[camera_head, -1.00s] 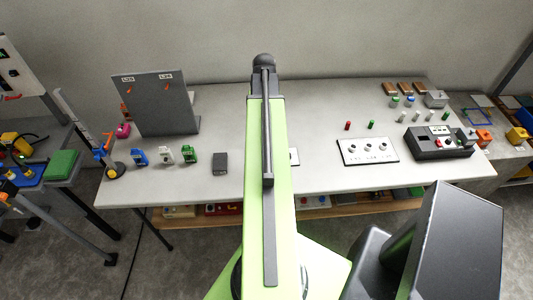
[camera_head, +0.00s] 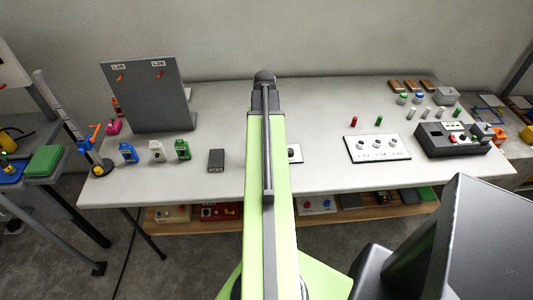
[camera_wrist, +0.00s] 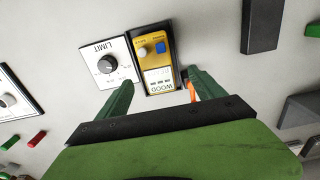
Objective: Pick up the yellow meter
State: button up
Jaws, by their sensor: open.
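The yellow meter (camera_wrist: 159,52) lies on the table in the wrist view. It has a yellow face with a grey knob, a blue button and a white label reading WOOD. My gripper (camera_wrist: 160,76) is open. Its two green fingers reach toward the meter's lower end, one to each side, with nothing held. The left finger lies over the gap by the LIMIT panel, and an orange part shows by the right finger. Whether the fingers are at the meter's height I cannot tell. In the head view my arm hides the meter and the fingers.
A white LIMIT dial panel (camera_wrist: 107,61) sits close on the meter's left. A dark block (camera_wrist: 262,25) lies to the right.

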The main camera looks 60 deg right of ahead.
jog(key=f+b, duration=0.5)
jog(key=shift+s+a+f, duration=0.15)
jog(key=shift+s+a, duration=0.05)
jog(key=shift+s, duration=0.2)
grip_shut()
